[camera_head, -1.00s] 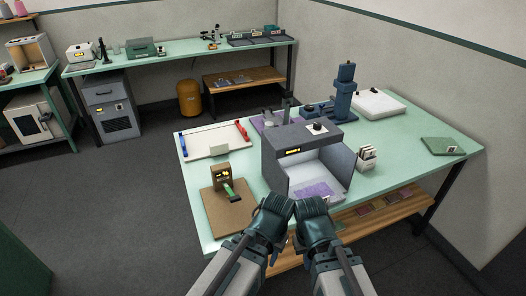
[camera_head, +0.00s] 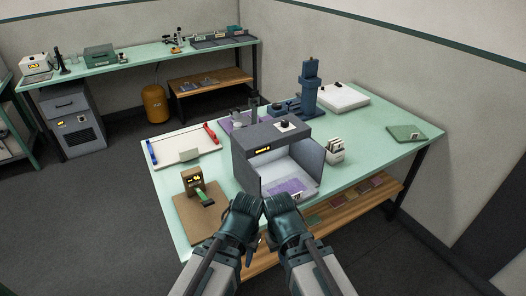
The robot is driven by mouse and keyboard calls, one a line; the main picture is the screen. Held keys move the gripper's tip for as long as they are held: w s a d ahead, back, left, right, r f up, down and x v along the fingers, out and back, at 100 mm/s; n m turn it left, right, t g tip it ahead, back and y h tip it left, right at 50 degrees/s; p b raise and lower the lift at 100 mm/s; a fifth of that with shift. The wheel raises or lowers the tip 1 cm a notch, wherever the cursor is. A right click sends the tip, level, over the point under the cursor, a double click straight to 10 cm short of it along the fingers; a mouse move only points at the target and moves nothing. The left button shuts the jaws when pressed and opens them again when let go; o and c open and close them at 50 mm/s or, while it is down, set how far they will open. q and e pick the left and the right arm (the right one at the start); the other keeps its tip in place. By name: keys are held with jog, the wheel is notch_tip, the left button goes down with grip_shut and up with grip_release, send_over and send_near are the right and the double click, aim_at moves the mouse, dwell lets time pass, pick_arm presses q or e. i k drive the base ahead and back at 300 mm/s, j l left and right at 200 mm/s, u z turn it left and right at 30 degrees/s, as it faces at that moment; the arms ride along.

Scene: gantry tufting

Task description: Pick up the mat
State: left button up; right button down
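A flat purple mat-like piece (camera_head: 287,187) lies on the floor of an open-fronted grey booth (camera_head: 252,168) on the green table. A flat green piece (camera_head: 403,133) lies at the table's right end, and another purple piece (camera_head: 230,124) shows partly behind the booth. I cannot tell which of these is the mat. My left gripper (camera_head: 245,208) and my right gripper (camera_head: 278,207) are side by side at the table's front edge, just in front of the booth. Their fingertips are hidden, so I cannot see whether they are open or hold anything.
A brown board with a small device (camera_head: 193,181) is left of the booth, and a white tray (camera_head: 185,147) lies behind that. A blue upright press (camera_head: 309,90), a white slab (camera_head: 338,97) and a small card holder (camera_head: 335,152) are behind and right. Table (camera_head: 365,150) is clear at right.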

aim_at(300, 189)
jog(key=i+j, duration=0.1)
jog(key=j, duration=0.2)
jog(key=i+j, duration=0.15)
jog(key=j, duration=0.15)
jog(key=j+z, duration=0.15)
jog(key=z, duration=1.7)
